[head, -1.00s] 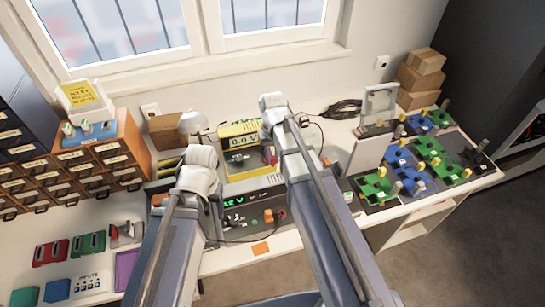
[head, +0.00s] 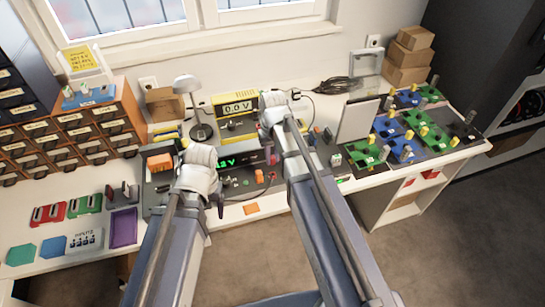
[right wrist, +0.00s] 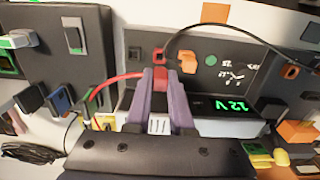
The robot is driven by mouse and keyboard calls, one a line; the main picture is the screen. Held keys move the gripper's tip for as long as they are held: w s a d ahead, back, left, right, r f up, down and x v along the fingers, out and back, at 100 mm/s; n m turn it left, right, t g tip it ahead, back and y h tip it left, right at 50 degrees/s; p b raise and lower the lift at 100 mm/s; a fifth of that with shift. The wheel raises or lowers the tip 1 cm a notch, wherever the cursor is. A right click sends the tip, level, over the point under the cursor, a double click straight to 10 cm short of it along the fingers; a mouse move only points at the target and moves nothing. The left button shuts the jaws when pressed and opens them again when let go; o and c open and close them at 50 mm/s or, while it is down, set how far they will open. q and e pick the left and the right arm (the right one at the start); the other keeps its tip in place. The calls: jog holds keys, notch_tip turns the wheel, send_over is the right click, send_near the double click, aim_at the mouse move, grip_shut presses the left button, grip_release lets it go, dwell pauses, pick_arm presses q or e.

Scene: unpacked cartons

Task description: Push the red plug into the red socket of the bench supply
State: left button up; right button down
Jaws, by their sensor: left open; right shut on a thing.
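The bench supply (head: 212,182) is a dark box with a green lit display, near the middle of the bench. In the right wrist view its dark front panel (right wrist: 222,90) shows the lit display. My right gripper (right wrist: 160,92) is shut on the red plug (right wrist: 160,77), whose red cable runs left. The plug points at the panel, near a red-rimmed square that looks like the red socket (right wrist: 158,54). A gap or contact cannot be told. In the head view my right gripper (head: 270,150) is mostly hidden behind its arm. My left gripper (head: 220,200) is open, before the supply's front.
An orange plug (right wrist: 188,63) sits beside the red plug, and a black cable (right wrist: 230,35) arches over the panel. A yellow meter (head: 236,106) stands behind the supply. An upright grey panel (head: 358,118) and circuit boards (head: 408,148) stand right.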

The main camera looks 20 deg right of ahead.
jog(key=shift+f+b, duration=2.25)
jog(key=shift+f, duration=0.25)
jog(key=shift+f+b, duration=0.7)
dwell(0.5)
jog(key=c, duration=0.7)
grip_release()
jog(key=shift+r, duration=0.15)
notch_tip(320, 180, up, 8)
jog(key=p, duration=0.8)
jog(key=shift+f, duration=0.2)
